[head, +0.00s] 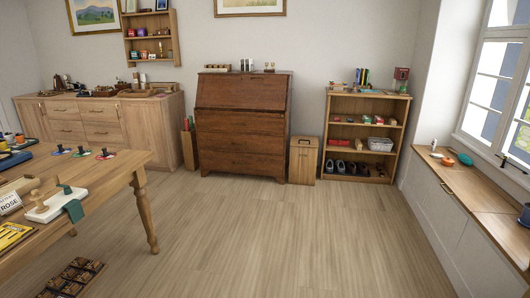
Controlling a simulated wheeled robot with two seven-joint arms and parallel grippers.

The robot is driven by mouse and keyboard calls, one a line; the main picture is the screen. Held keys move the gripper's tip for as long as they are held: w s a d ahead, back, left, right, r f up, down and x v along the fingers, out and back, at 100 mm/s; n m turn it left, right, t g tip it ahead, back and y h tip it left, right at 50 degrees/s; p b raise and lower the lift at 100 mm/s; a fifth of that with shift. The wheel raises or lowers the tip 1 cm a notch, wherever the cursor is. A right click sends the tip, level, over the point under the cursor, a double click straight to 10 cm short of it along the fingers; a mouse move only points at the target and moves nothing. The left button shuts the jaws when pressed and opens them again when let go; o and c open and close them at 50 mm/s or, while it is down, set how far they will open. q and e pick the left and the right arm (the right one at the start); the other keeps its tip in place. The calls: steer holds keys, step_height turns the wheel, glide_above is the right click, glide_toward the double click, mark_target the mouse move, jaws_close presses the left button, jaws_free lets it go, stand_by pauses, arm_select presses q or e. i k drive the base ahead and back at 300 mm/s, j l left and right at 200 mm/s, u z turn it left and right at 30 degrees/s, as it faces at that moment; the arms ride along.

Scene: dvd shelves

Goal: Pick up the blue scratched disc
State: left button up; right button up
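Three small flat coloured pieces with dark upright parts lie in a row near the far edge of the wooden table (110,168) at the left. The leftmost piece (60,151) looks bluish, the middle piece (82,153) greenish and the right piece (105,155) pinkish. They are too small to tell whether any is a disc or is scratched. I cannot make out a blue scratched disc for certain anywhere. Neither of my grippers shows in the head view.
A white block (55,207) with a green cloth and yellow items lie on the table. A tray of dark items (70,279) is on the floor. A brown bureau (242,128), low shelf (345,101) and window bench (470,190) line the walls. The middle floor (260,230) is clear.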

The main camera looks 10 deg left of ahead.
mark_target(61, 151)
steer(key=i+u, duration=0.15)
steer(key=i, duration=0.35)
steer(key=i+u, duration=0.2)
steer(key=i, duration=0.3)
steer(key=i+l+u, duration=0.15)
steer(key=i, duration=0.3)
steer(key=i+l+u, duration=0.15)
steer(key=i, duration=0.35)
steer(key=i+l+u, duration=0.2)
steer(key=i, duration=0.25)
steer(key=i+u, duration=0.1)
steer(key=i, duration=0.75)
steer(key=i+j+u, duration=0.15)
steer(key=i, duration=0.65)
steer(key=i+l+u, duration=0.1)
steer(key=i, duration=0.7)
steer(key=i+l+u, duration=0.1)
steer(key=i, duration=0.75)
steer(key=i+j+u, duration=0.1)
steer(key=i+u, duration=0.15)
steer(key=u, duration=0.2)
steer(key=i+u, duration=0.3)
steer(key=u, duration=0.15)
steer(key=i+u, duration=0.3)
steer(key=u, duration=0.15)
steer(key=i+l+u, duration=0.2)
steer(key=u, duration=0.25)
steer(key=i, duration=0.05)
